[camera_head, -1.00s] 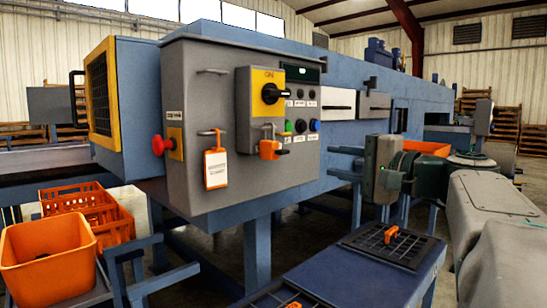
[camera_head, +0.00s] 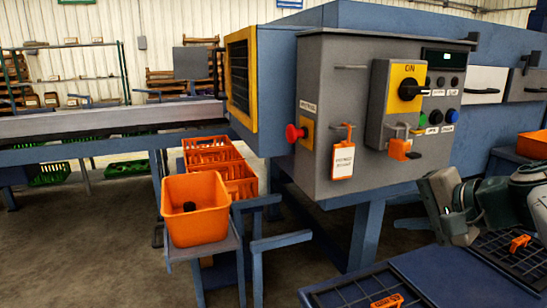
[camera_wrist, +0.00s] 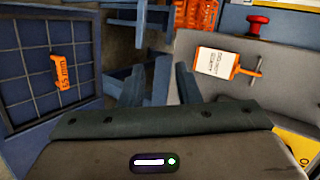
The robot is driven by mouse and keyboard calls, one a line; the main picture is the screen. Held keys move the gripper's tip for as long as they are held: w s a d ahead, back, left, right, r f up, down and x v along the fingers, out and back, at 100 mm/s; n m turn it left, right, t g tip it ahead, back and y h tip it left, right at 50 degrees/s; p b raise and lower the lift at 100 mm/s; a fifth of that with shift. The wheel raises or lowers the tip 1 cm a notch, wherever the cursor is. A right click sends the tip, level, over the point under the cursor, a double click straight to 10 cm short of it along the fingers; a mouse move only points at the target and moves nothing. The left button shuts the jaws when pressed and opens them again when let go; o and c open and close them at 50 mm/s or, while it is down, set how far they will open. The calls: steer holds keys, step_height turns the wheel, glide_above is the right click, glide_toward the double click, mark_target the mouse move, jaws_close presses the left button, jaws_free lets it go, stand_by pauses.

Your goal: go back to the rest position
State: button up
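My gripper (camera_wrist: 158,85) shows in the wrist view with its two dark fingers spread apart and nothing between them. In the head view my arm and gripper body (camera_head: 462,208) are at the right edge, low in front of the machine; the fingertips are hard to make out there. The grey control box (camera_head: 330,100) stands to the left of my arm, with no contact visible. On it are a black rotary switch (camera_head: 409,90) on a yellow plate, an orange padlock (camera_head: 401,149), a red knob (camera_head: 295,133) and an orange-edged white tag (camera_head: 343,160).
A blue table with black grids (camera_head: 340,292) and orange size labels (camera_head: 520,242) lies below my arm. An orange bin (camera_head: 196,226) holding a dark lump stands at left centre, before orange crates (camera_head: 235,178). Open floor (camera_head: 90,245) lies at left.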

steer(key=s+a+n+g+h+p, duration=0.6)
steer(key=s+n+p, duration=0.4)
steer(key=p, duration=0.8)
steer(key=shift+s+a+f+g, duration=0.45)
steer(key=shift+s+a, duration=0.3)
steer(key=shift+a, duration=0.45)
steer(key=shift+c, duration=1.1)
steer(key=shift+s, duration=0.15)
